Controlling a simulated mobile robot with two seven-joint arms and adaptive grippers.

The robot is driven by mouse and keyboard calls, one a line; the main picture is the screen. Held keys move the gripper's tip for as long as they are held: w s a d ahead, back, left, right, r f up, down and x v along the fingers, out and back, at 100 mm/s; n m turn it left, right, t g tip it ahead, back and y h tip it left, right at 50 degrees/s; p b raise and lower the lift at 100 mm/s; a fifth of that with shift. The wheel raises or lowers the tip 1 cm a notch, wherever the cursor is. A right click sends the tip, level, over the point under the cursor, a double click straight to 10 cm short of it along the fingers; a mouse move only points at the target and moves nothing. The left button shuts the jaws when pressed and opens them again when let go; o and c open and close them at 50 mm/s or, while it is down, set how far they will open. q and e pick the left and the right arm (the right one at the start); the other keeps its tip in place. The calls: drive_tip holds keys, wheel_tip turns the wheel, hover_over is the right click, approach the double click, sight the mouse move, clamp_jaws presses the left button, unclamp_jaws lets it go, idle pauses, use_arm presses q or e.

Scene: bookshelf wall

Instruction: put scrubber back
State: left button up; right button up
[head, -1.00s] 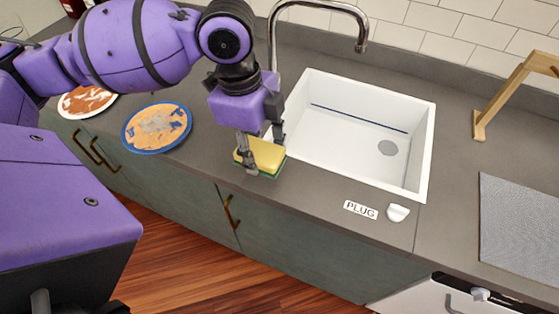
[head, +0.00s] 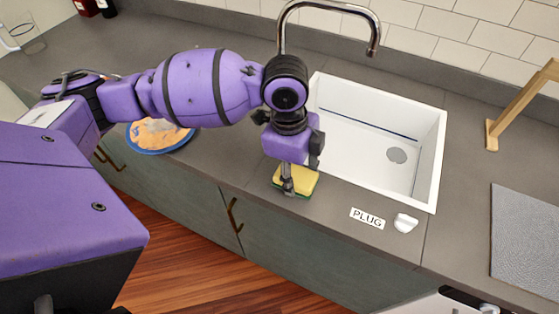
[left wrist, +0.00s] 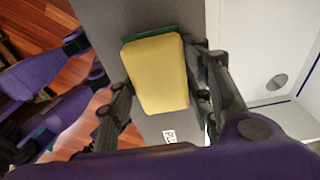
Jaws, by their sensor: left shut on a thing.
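The scrubber (head: 300,183) is a yellow block with a green underside. It is at the strip of counter in front of the sink's near left corner. It also shows in the left wrist view (left wrist: 155,75), with the green layer edging out behind the yellow one. My left gripper (head: 300,178) is shut on the scrubber, with a finger on each side of it (left wrist: 160,92). I cannot tell whether the scrubber touches the counter or is held just above it.
The white sink (head: 425,185) is right of the gripper, under the curved faucet (head: 330,7). A PLUG label (head: 367,218) and a white plug (head: 405,223) lie right of the scrubber. A dirty blue-rimmed plate (head: 160,150) is left. A grey mat (head: 525,235) and wooden stand (head: 515,105) are far right.

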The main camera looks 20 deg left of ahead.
use_arm(q)
drive_tip(key=o, duration=1.3)
drive_tip(key=shift+w, duration=0.1)
drive_tip(key=r, duration=0.4)
drive_tip(key=a+r, duration=0.1)
drive_tip(key=r, duration=0.3)
drive_tip(key=r+p, duration=0.1)
drive_tip(key=r, duration=0.3)
drive_tip(key=shift+a, duration=0.2)
